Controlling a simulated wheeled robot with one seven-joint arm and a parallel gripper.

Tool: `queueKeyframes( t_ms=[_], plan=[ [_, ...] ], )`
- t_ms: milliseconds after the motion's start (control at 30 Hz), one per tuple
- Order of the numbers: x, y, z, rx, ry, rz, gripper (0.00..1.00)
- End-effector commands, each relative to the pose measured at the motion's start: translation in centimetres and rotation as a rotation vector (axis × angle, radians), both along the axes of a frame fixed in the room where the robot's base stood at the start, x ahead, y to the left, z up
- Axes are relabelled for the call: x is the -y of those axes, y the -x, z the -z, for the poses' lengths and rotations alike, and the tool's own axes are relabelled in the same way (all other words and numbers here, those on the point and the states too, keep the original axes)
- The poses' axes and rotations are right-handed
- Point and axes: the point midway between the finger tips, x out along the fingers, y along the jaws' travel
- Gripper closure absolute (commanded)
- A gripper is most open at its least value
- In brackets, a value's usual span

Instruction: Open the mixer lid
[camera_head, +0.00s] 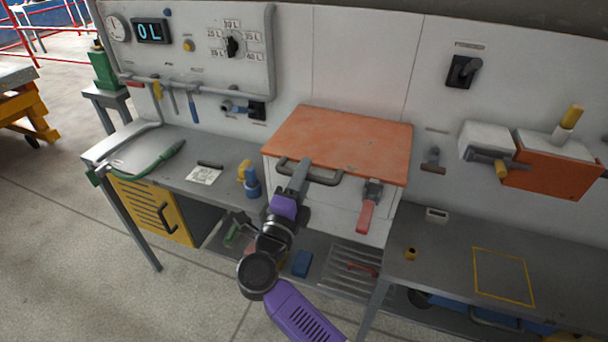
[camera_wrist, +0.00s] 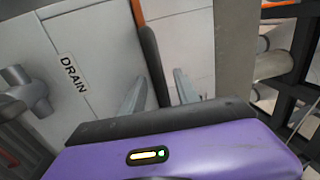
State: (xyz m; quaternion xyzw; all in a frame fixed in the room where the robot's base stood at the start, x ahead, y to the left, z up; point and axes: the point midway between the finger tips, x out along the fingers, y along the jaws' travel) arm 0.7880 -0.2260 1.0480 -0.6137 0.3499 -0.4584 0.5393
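The mixer is a white box (camera_head: 340,208) on the bench with an orange lid (camera_head: 345,140) lying shut on top. A dark bar handle (camera_head: 325,180) runs along the lid's front edge. My gripper (camera_head: 300,172) reaches up to the handle's left half from the front. In the wrist view, the dark handle (camera_wrist: 151,60) passes between the two grey fingers of my gripper (camera_wrist: 158,88). The fingers stand apart, with gaps visible beside the bar. Whether either finger touches it is hard to tell. A strip of orange lid edge (camera_wrist: 137,10) shows at the top.
A drain valve with a red lever (camera_head: 366,215) is on the mixer's front right; the wrist view shows a DRAIN label (camera_wrist: 73,73). A blue and yellow item (camera_head: 250,182) stands left of the mixer. An orange box (camera_head: 550,170) is wall-mounted at right.

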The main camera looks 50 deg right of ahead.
Motion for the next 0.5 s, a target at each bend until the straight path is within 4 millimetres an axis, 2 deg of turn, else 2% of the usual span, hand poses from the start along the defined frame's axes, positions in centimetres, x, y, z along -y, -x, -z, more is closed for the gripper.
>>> queueKeyframes(
  t_ms=[67,233,500],
  plan=[
    [-0.01,0.00,0.00,0.000,0.000,0.000,0.66],
    [-0.03,0.01,0.00,0.000,0.000,0.000,0.99],
    [-0.03,0.02,0.02,0.000,0.000,0.000,1.00]
  ],
)
